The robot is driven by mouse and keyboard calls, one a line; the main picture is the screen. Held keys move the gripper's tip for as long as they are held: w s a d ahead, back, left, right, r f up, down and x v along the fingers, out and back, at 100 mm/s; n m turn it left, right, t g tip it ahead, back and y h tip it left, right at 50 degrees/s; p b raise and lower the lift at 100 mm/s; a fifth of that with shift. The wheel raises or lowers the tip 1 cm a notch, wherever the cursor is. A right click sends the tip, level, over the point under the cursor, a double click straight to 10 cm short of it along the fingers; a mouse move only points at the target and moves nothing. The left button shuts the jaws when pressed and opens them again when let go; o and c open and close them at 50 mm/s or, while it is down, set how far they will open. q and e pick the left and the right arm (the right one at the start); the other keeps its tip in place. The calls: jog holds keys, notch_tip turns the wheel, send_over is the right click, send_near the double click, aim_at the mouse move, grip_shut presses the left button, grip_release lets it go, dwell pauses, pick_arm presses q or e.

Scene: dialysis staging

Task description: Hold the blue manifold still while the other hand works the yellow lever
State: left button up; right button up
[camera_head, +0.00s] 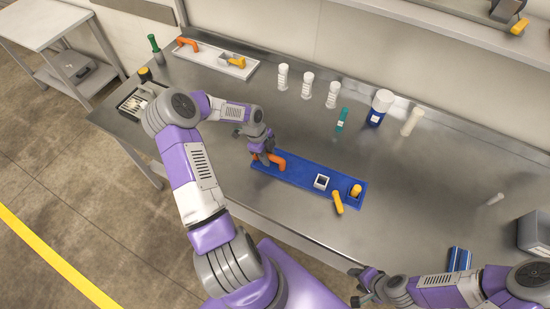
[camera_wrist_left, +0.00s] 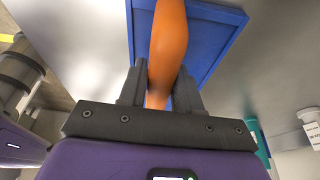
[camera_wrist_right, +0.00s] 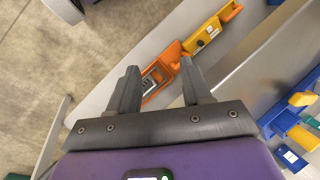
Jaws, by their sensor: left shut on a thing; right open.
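The blue manifold (camera_head: 295,176) lies flat on the steel bench. It has an orange handle (camera_head: 278,163) at its left end, a white-rimmed square block (camera_head: 321,181) and a yellow lever (camera_head: 338,203) at its right end. The lever's free end sticks out past the manifold's near edge. My left gripper (camera_head: 264,157) is shut on the orange handle; the left wrist view shows the handle (camera_wrist_left: 168,45) between both fingers with the blue plate (camera_wrist_left: 215,40) behind. My right gripper (camera_head: 358,285) is open and empty, near the bench's front edge, well apart from the lever.
A white manifold (camera_head: 207,53) with its own orange handle and yellow lever lies at the back left. White bottles (camera_head: 307,85), a teal tube (camera_head: 342,120) and a blue-labelled jar (camera_head: 380,107) stand behind the blue manifold. A blue striped item (camera_head: 459,260) lies near my right arm.

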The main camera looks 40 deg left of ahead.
jog(key=d+r+n+g+y, duration=0.1)
jog(key=d+r+n+g, duration=0.25)
jog(key=n, duration=0.35)
jog(key=w+a+r, duration=0.1)
jog(key=w+a, duration=0.1)
jog(key=w+a+r+m+t, duration=0.1)
jog(key=w+a+r, duration=0.1)
jog(key=w, duration=0.1)
jog(key=w+a+r+t, duration=0.1)
jog(key=w+r, duration=0.1)
jog(key=w, duration=0.1)
jog(key=shift+a+m, duration=0.3)
jog(key=shift+a, duration=0.1)
jog(key=w+a+r+n+h, duration=0.3)
jog(key=w+a+r+n, duration=0.15)
jog(key=a, duration=0.45)
jog(key=n+h, duration=0.2)
jog(key=n, duration=0.1)
send_near(341, 208)
jog(key=shift+t, duration=0.45)
jog(key=f, duration=0.8)
jog(key=shift+s+a+f, duration=0.1)
jog(key=shift+s+f, duration=0.15)
jog(key=shift+s, duration=0.15)
